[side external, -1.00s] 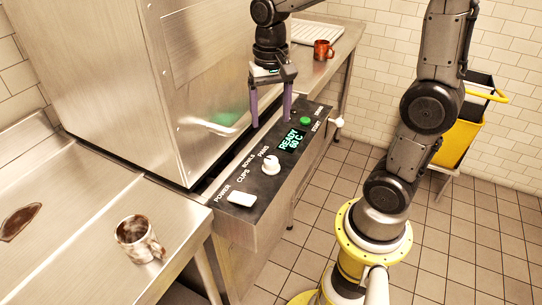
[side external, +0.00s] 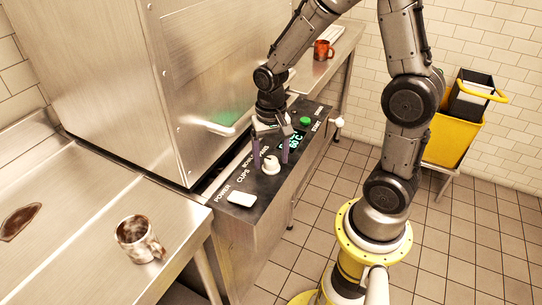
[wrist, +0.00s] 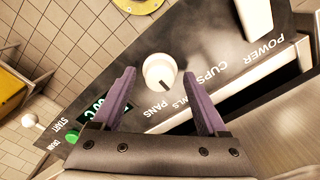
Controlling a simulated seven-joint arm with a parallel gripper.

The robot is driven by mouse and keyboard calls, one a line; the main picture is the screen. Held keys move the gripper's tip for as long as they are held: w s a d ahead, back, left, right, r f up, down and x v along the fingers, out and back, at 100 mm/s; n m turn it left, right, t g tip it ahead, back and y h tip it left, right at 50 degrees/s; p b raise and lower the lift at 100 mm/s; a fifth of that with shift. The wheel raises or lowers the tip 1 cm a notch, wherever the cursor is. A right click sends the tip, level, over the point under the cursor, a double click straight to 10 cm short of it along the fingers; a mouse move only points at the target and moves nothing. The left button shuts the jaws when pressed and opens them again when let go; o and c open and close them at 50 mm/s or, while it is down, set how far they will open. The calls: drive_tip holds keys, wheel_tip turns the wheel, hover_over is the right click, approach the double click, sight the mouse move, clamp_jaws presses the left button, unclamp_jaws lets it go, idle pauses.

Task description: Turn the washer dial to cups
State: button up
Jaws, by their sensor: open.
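The washer dial is a round white knob (side external: 271,167) on the dark control panel, with PANS, BOWLS and CUPS lettered beside it. It also shows in the wrist view (wrist: 158,68), with a small dark mark on its edge toward the PANS and BOWLS lettering; which of the two it points at I cannot tell. My gripper (side external: 270,163) is open, its purple fingers pointing down near the dial. In the wrist view my gripper (wrist: 159,76) has one fingertip on either side of the dial, with gaps visible. BOWLS is partly hidden by a finger.
A white power switch (side external: 241,199) lies nearer on the panel; a green start button (side external: 305,122) is beyond the display. The steel washer hood (side external: 110,90) rises beside the panel. A stained mug (side external: 138,240) stands on the near counter, a red mug (side external: 323,50) on the far one.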

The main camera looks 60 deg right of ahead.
drive_tip(key=shift+c, duration=0.2)
clamp_jaws()
drive_tip(key=shift+n, duration=0.4)
drive_tip(key=n, duration=0.5)
drive_tip(key=shift+n, duration=0.3)
drive_tip(key=n, duration=0.5)
drive_tip(key=shift+n, duration=0.3)
drive_tip(key=shift+o, duration=0.2)
unclamp_jaws()
